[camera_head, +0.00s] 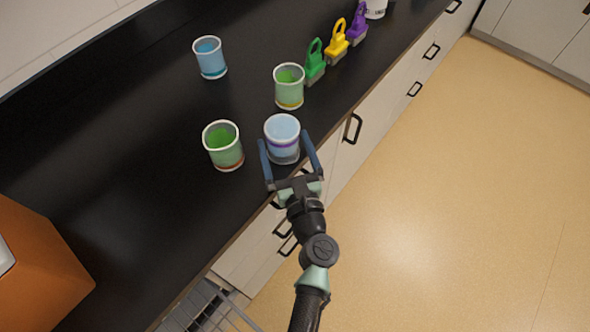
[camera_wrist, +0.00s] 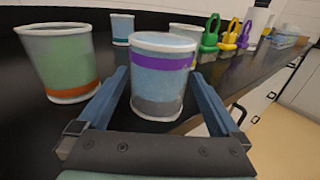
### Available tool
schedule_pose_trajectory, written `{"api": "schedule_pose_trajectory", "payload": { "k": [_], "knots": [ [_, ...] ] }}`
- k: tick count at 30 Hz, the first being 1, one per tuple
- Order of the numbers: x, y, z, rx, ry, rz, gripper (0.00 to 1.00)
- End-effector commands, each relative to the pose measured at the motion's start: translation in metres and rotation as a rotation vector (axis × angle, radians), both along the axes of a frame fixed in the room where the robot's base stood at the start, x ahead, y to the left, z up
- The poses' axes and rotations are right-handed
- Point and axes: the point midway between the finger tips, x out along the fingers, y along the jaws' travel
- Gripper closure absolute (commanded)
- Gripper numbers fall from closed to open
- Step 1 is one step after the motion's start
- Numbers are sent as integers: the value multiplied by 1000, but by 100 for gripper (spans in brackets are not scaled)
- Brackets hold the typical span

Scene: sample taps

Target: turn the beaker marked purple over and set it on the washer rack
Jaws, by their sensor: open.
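The beaker marked purple (camera_head: 283,136) stands upright on the black counter near its front edge. It is pale blue with a purple band, also clear in the wrist view (camera_wrist: 162,78). My gripper (camera_head: 287,142) is open, with its two blue fingers on either side of this beaker; in the wrist view its fingers (camera_wrist: 163,95) flank the beaker with visible gaps near their bases. Whether the fingertips touch it I cannot tell. A wire rack (camera_head: 205,308), possibly the washer rack, shows in part at the bottom of the head view, below the counter.
A green beaker with an orange-red band (camera_head: 223,148) stands close on the left. A green beaker with a yellow band (camera_head: 289,88) and a blue beaker (camera_head: 210,58) stand farther back. Coloured handled tools (camera_head: 336,42) line the counter edge. An orange box (camera_head: 38,265) is at lower left.

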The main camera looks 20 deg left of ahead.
Motion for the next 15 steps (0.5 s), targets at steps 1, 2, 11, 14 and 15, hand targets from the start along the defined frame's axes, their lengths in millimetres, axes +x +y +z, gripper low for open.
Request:
{"api": "schedule_pose_trajectory", "payload": {
  "k": [1,2,11,14,15],
  "knots": [
    [-10,-7,-1,0,1,-3,0],
    [-15,-11,-1,0,1,-3,0],
    [-64,-44,2,2,-5,-3,0],
    [-75,-52,3,3,-6,-2,0],
    [-78,-54,3,4,-7,-2,0]
  ]
}}
